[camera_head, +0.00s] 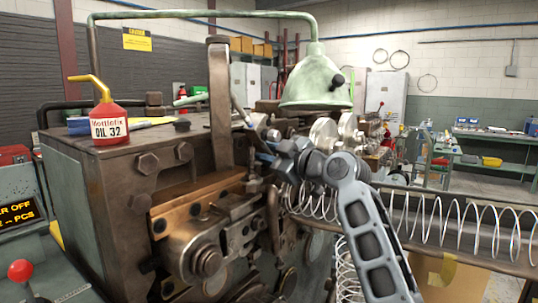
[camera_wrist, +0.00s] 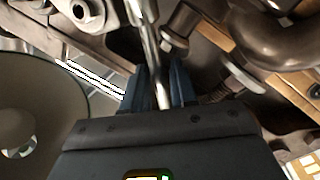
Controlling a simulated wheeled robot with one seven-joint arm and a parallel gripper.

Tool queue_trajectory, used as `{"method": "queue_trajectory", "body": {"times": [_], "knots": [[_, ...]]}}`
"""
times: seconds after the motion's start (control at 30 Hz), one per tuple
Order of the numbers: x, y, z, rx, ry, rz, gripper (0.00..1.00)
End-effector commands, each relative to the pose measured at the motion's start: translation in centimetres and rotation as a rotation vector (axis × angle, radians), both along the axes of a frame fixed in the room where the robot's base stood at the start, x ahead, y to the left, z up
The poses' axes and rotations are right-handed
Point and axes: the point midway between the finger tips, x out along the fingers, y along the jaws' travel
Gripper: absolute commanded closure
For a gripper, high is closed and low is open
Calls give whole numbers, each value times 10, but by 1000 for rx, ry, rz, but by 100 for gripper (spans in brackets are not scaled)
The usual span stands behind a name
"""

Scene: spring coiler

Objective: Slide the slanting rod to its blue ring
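The slanting rod (camera_head: 240,108) is a thin metal bar leaning beside the upright post on the machine. In the wrist view the rod (camera_wrist: 153,62) is bright and runs down from the top edge between my two dark blue fingers. My gripper (camera_head: 266,150) is at the rod's lower part, left of the lamp's underside. In the wrist view my gripper (camera_wrist: 159,85) has its fingers close on both sides of the rod, with little gap showing. The palm hides the rod's near end. I cannot make out a blue ring apart from the bluish fingers.
An upright post (camera_head: 220,105) stands just left of the rod. A green lamp (camera_head: 315,82) hangs to the right. A red oil bottle (camera_head: 109,122) stands on the machine top. Bolts (camera_wrist: 178,28) and a thick curved pipe (camera_wrist: 280,40) crowd the fingers. A coiled spring (camera_head: 455,222) stretches right.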

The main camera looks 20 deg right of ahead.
Motion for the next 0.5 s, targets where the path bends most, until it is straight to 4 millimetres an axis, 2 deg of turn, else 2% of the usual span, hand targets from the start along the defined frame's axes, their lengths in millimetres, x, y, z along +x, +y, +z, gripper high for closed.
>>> {"method": "queue_trajectory", "body": {"times": [0.33,0.5], "knots": [[-2,-1,0,0,-1,-1,67],[-20,-10,-2,0,-2,-2,67]]}}
